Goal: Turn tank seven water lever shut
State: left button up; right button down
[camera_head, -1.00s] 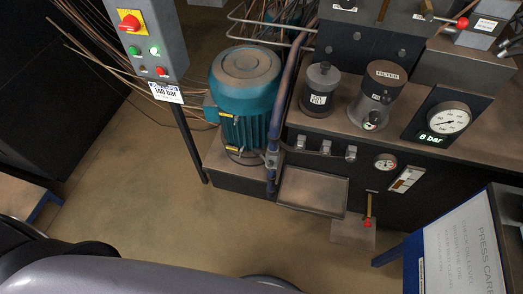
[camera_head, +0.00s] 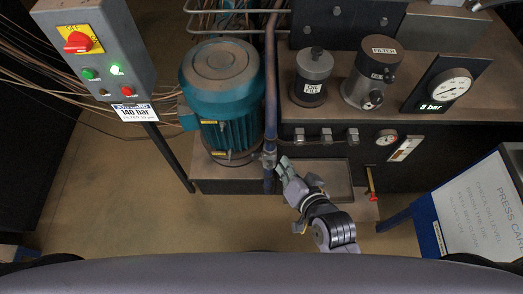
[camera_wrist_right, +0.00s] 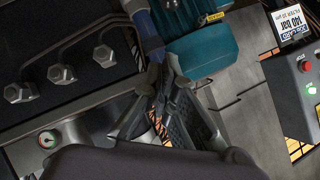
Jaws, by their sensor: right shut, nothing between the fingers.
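No label reading tank seven or water is visible, so I cannot tell which part is its lever. A brass lever with a red knob (camera_head: 371,186) hangs down at the front of the dark machine, right of the drip tray. A blue pipe (camera_head: 270,100) with a small fitting (camera_head: 269,158) runs down beside the teal motor. My right gripper (camera_head: 283,168) is shut and empty, just right of the pipe's lower end and left of the lever. In the wrist view, the fingers are close to the blue pipe (camera_wrist_right: 147,30); contact is unclear. My left gripper is not in view.
The teal motor (camera_head: 222,80) stands left of the pipe. A control box (camera_head: 95,45) with a red switch is at the left. The drip tray (camera_head: 335,170) lies behind my right arm. A press card stand (camera_head: 470,215) is at the right. Open floor (camera_head: 120,200) lies front left.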

send_over(261, 160)
jog(key=s+d, duration=0.2)
jog(key=d, duration=0.2)
notch_tip(261, 160, down, 4)
jog(key=a+f, duration=0.1)
jog(key=f, duration=0.1)
jog(key=a+f+b, duration=0.1)
jog(key=shift+w+a+f, duration=0.3)
jog(key=shift+a+f, duration=0.05)
jog(key=shift+f, duration=0.05)
jog(key=shift+d, duration=0.1)
